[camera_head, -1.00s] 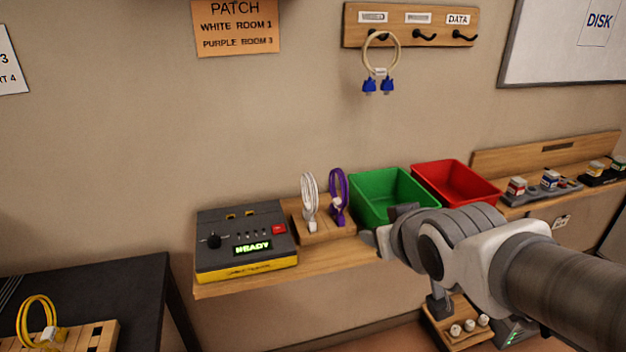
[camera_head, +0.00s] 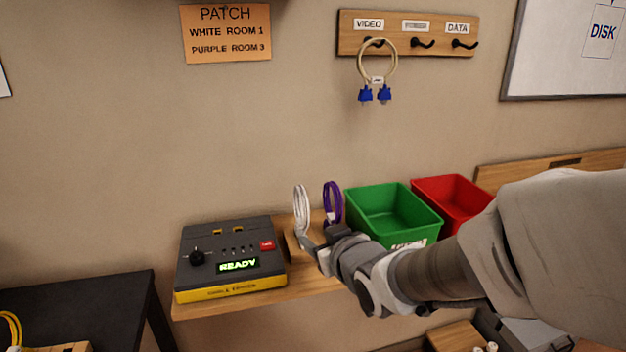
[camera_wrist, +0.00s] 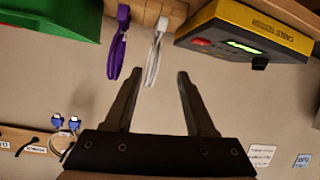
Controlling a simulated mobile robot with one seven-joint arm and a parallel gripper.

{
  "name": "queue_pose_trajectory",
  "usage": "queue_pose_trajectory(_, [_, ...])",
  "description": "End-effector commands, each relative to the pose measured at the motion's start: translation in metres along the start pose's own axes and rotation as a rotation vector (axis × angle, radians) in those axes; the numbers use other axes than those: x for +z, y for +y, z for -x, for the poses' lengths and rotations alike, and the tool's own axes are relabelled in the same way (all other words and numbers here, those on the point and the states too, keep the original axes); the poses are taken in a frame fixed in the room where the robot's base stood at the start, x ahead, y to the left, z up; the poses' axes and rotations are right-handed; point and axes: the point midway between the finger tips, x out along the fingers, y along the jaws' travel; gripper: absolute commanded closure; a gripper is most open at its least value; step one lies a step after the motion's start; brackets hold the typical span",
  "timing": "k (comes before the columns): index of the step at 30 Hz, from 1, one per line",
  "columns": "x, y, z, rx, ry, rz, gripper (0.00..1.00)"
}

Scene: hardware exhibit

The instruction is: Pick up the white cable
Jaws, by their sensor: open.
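The white cable (camera_head: 301,208) is a coiled loop standing upright in a wooden holder (camera_head: 290,238) on the shelf, just right of the tester box. In the wrist view the white cable (camera_wrist: 155,55) hangs upside down in the picture, ahead of and between my open fingers. The purple cable (camera_head: 333,202) stands right beside it, and in the wrist view the purple cable (camera_wrist: 117,45) lies beyond the left finger. My gripper (camera_head: 312,246) is at the holder, its tips in front of the white cable's lower part. In the wrist view my gripper (camera_wrist: 158,78) is open and empty.
A dark tester box (camera_head: 230,255) reading READY stands close on the left. A green bin (camera_head: 390,225) and a red bin (camera_head: 455,200) are to the right. A cable with blue plugs (camera_head: 376,75) hangs on the wall rack above.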

Motion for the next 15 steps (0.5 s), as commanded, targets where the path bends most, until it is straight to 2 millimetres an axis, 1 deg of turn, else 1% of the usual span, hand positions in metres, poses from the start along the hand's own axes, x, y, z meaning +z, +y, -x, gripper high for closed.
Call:
queue_pose_trajectory(1, [0.002, -0.001, -0.009, -0.001, -0.002, 0.000, 0.44])
queue_pose_trajectory(9, [0.002, 0.000, -0.050, 0.000, -0.002, 0.001, 0.44])
queue_pose_trajectory(12, [0.001, 0.000, -0.062, 0.000, -0.001, 0.000, 0.44])
queue_pose_trajectory(15, [0.001, 0.000, -0.069, 0.000, -0.001, 0.000, 0.44])
